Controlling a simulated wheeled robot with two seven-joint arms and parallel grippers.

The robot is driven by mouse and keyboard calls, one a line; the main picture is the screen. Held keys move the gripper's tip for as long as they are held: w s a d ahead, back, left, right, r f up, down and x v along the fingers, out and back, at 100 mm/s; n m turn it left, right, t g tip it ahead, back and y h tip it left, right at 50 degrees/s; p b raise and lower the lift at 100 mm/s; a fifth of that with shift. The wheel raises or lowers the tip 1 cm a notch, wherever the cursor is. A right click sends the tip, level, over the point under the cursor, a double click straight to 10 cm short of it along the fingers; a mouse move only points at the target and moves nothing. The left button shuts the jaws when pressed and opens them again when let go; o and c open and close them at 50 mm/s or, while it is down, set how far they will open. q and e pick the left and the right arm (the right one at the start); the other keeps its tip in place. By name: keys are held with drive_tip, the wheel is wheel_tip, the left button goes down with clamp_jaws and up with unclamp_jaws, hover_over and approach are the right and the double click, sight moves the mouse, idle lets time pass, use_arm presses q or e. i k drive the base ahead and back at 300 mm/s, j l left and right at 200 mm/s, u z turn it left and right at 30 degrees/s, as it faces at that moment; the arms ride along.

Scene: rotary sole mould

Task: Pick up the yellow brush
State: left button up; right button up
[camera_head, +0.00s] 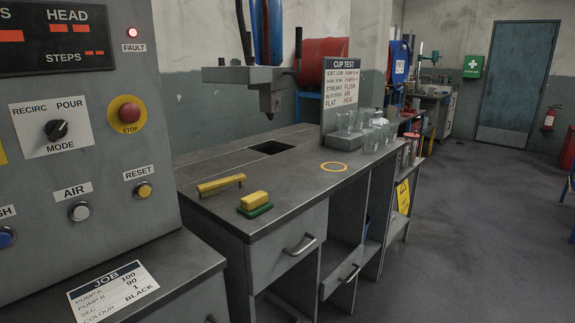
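Two yellow things lie near the front left edge of the grey workbench (300,198). One is a long, narrow yellow bar with short parts reaching down at its ends (221,185); it may be the yellow brush, but no bristles can be made out. The other, to its right and nearer the edge, is a yellow block on a green base (255,201); it looks like a sponge or a block brush. The two are apart, with bare benchtop between them. Neither of my grippers is in view.
A grey control panel (95,190) stands close on the left, with a job card (112,291) on its ledge. A nozzle (270,100) hangs over a dark square opening (271,148). A yellow ring (334,167), clear cups (345,122) and a cup test sign (341,95) are to the right.

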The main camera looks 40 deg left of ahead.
sight(207, 189)
drive_tip(key=i+l+u, duration=0.25)
drive_tip(key=i, duration=0.3)
drive_tip(key=i+l+u, duration=0.25)
drive_tip(key=i, duration=0.3)
drive_tip(key=i+l+u, duration=0.25)
drive_tip(key=i, duration=0.3)
